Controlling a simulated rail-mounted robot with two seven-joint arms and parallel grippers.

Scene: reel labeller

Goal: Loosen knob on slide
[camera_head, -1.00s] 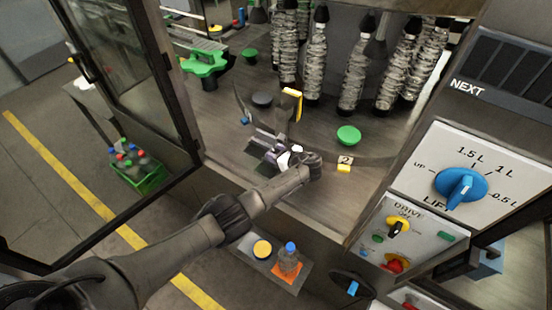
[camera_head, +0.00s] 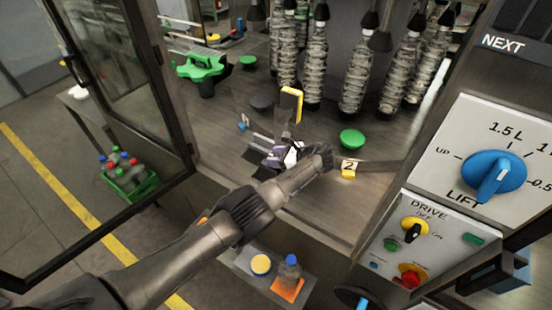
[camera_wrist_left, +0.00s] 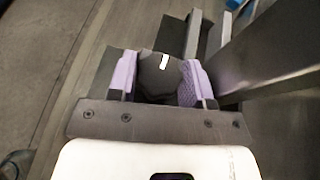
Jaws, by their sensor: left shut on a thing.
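The dark knob (camera_wrist_left: 158,76) with a white mark on its top sits between the purple finger pads of my left gripper (camera_wrist_left: 158,82) in the left wrist view. The fingers are shut on its two sides. Grey bars (camera_wrist_left: 193,36) of the slide run just beyond it. In the head view my left gripper (camera_head: 281,156) is at the slide on the machine deck, below an upright post with a yellow bracket (camera_head: 292,104). The knob is hidden there by the gripper. My right gripper is not in view.
A green round knob (camera_head: 352,139) and a yellow "2" tag (camera_head: 349,168) are right of the gripper. The control panel (camera_head: 480,177) stands at the right. An open glass door (camera_head: 115,65) is at the left.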

